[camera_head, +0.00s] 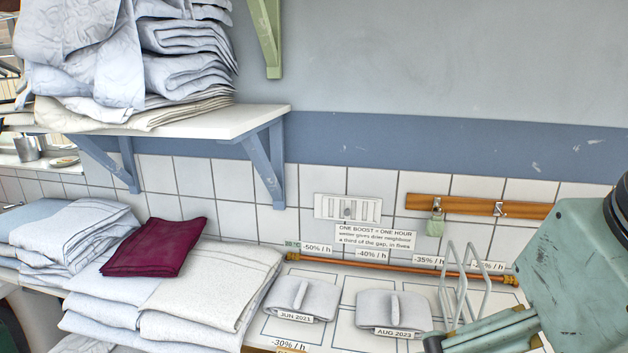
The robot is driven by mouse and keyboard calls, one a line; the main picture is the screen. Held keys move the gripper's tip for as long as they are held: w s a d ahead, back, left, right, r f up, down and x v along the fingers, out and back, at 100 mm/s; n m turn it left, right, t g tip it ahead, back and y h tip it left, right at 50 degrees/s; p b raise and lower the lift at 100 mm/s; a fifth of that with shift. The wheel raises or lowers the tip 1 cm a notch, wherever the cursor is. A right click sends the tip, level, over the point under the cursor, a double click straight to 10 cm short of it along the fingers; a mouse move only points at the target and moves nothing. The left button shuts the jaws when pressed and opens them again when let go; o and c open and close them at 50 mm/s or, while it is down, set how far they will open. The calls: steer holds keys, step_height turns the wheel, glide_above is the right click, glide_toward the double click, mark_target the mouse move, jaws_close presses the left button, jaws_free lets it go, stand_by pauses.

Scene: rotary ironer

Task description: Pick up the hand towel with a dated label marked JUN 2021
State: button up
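A folded light grey hand towel (302,296) lies on the white panelled surface, and the label at its front reads JUN 2021. A second folded grey towel (393,309) lies to its right, with a label reading AUG 2023. Each has a raised strip across its top. My gripper (480,336) is partly in view at the lower right, to the right of both towels and apart from the JUN 2021 one. The bottom edge cuts it off, so its opening and anything in it are hidden.
Folded linens (190,290) are piled left of the JUN 2021 towel, with a dark red cloth (156,247) on top. A copper pipe (400,267) runs behind the towels. A wire rack (463,285) stands on the right. A loaded shelf (215,122) overhangs the upper left.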

steer(key=c, duration=2.6)
steer(key=shift+o, duration=0.2)
steer(key=shift+w, duration=0.1)
